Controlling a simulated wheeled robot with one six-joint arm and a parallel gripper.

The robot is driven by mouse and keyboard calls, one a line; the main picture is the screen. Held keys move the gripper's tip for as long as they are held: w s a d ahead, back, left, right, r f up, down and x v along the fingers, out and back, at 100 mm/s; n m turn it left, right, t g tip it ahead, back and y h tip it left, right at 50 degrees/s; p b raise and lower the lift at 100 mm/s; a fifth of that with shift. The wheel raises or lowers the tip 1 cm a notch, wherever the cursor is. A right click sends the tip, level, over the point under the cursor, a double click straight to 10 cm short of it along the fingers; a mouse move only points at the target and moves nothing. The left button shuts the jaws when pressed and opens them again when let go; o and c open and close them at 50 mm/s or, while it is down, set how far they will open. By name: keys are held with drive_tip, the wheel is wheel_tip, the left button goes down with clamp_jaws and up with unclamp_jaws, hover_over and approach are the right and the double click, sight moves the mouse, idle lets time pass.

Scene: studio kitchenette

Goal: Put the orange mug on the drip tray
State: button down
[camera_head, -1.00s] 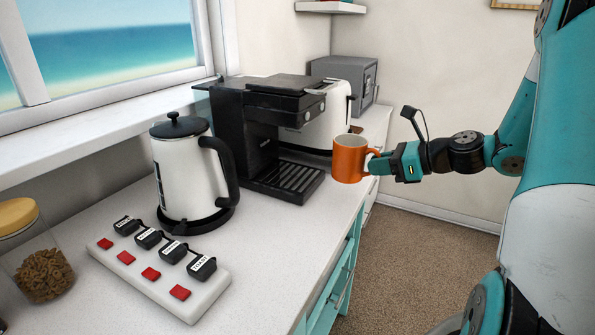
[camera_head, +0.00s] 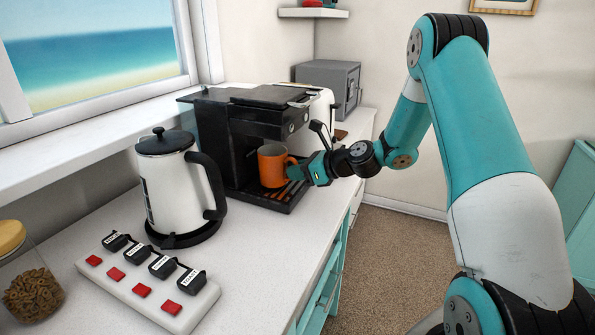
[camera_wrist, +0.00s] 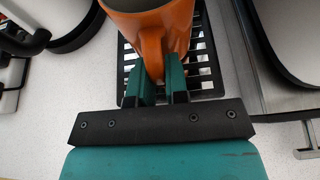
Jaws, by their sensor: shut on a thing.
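The orange mug (camera_head: 271,167) is upright at the coffee machine, over the black slotted drip tray (camera_head: 262,201). My gripper (camera_head: 303,171) is shut on the mug's handle from the right. In the wrist view the handle of the mug (camera_wrist: 153,30) is between my gripper's fingers (camera_wrist: 160,82), with the drip tray's grid (camera_wrist: 207,60) below and around it. I cannot tell whether the mug's base touches the tray. The mug's far side is hidden.
The black coffee machine (camera_head: 226,130) rises behind the mug. A white kettle (camera_head: 172,190) stands to the left, with a power strip (camera_head: 150,290) in front. A toaster (camera_head: 322,108) and grey safe (camera_head: 338,80) stand behind. The front counter (camera_head: 265,270) is clear.

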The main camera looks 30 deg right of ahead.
drive_tip(key=shift+f, duration=0.25)
drive_tip(key=c, duration=1.1)
unclamp_jaws()
drive_tip(key=shift+r, duration=0.15)
drive_tip(key=b+v, duration=0.1)
drive_tip(key=v, duration=1.1)
drive_tip(key=s+a+r+n+g, duration=0.2)
drive_tip(key=s+a+n+g, duration=0.25)
drive_tip(key=a+n, duration=0.6)
drive_tip(key=s+a+r+n+g, duration=0.2)
drive_tip(key=s+a+n+g, duration=0.25)
drive_tip(key=a+n, duration=0.65)
drive_tip(key=s+a+n+h, duration=0.1)
drive_tip(key=s+a+n, duration=0.1)
drive_tip(key=s+n, duration=0.3)
drive_tip(key=s+a+r+n+g+h, duration=0.1)
drive_tip(key=s+a+n, duration=0.1)
drive_tip(key=s+n, duration=0.3)
drive_tip(key=s+a+r+n+g+h, duration=0.1)
drive_tip(key=s+a+n, duration=0.1)
drive_tip(key=s+n, duration=0.3)
drive_tip(key=shift+s+a, duration=0.15)
drive_tip(key=shift+s, duration=0.45)
